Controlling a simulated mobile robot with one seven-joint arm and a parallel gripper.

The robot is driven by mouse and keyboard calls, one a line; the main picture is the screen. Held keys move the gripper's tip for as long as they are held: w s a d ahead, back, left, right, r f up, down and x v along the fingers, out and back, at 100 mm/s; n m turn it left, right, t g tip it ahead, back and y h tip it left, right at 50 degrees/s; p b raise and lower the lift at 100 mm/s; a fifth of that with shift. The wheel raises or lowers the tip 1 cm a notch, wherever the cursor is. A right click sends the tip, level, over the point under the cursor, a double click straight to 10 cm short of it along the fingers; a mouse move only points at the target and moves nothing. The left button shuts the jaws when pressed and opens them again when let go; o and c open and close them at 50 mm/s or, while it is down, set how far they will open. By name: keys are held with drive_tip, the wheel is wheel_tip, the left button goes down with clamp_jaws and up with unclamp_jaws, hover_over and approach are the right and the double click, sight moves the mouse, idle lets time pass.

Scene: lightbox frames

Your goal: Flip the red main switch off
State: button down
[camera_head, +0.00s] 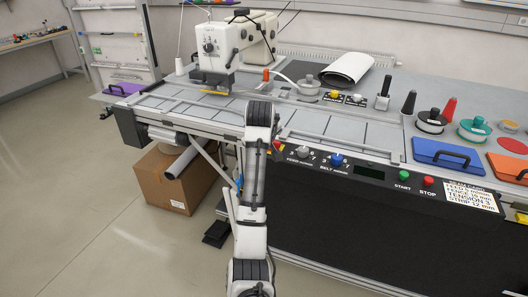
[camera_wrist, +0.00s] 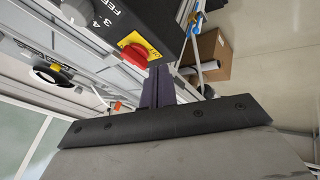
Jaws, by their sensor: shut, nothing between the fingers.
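The red main switch (camera_wrist: 134,54) is a red knob on a yellow plate (camera_wrist: 133,39), at the end of a black control panel in the wrist view. In the head view the switch (camera_head: 276,145) shows as a small red spot right beside my arm, which partly covers that area. My gripper (camera_wrist: 160,70) is shut and empty, its dark fingers close together. In the wrist view the fingertips appear just right of and below the red knob. I cannot tell whether they touch it. My fingers are hidden behind my arm in the head view.
The black panel (camera_head: 350,205) runs along the table front with knobs, a green start button (camera_head: 403,174) and a red stop button (camera_head: 428,182). A cardboard box (camera_head: 165,187) stands beneath the table, with a grey roll (camera_head: 183,162). A sewing machine (camera_head: 219,47) stands at the back.

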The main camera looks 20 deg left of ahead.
drive_tip(key=shift+b+v, duration=0.45)
drive_tip(key=shift+v, duration=1.8)
